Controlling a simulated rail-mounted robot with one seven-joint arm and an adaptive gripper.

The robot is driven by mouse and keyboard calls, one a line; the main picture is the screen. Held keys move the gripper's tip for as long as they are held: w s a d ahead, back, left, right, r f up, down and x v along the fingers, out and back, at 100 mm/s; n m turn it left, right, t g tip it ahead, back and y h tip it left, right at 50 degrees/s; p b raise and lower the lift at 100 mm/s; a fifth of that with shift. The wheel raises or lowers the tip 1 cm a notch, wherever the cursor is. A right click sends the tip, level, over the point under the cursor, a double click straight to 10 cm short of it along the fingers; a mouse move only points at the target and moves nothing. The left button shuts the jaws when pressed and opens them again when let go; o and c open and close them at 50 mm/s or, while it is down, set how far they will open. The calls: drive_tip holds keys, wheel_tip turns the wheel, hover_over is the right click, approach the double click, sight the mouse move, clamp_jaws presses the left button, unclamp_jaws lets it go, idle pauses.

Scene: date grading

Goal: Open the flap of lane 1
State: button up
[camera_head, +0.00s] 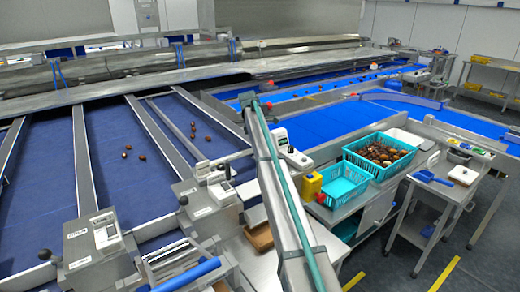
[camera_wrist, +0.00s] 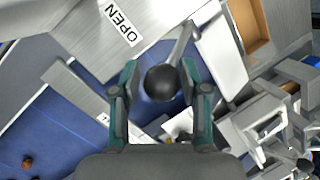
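In the wrist view, a black ball knob (camera_wrist: 162,83) on a short metal lever (camera_wrist: 181,42) stands between the green-edged fingers of my gripper (camera_wrist: 161,82). The fingers are apart, one on each side, and a narrow gap seems to show on both sides of the knob. The lever runs up to a grey housing (camera_wrist: 85,30) marked OPEN. The head view shows similar housings with black knobs at the lane ends, one at the left (camera_head: 43,254) and one further right (camera_head: 183,200). I cannot make out my gripper there, nor which lane is number 1.
Blue lanes (camera_head: 60,165) with a few brown dates and metal dividers fill the left of the head view. A turquoise crate of dates (camera_head: 372,176), an empty turquoise basket (camera_head: 318,184) and a yellow container (camera_head: 310,188) stand right of the middle. A brown-lined tray (camera_wrist: 250,28) lies close at the upper right.

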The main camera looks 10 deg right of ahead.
drive_tip(key=shift+o, duration=0.6)
drive_tip(key=shift+w, duration=0.1)
drive_tip(key=shift+r, duration=0.1)
drive_tip(key=shift+a, duration=0.1)
drive_tip(key=v, duration=0.7)
drive_tip(key=shift+r, duration=0.25)
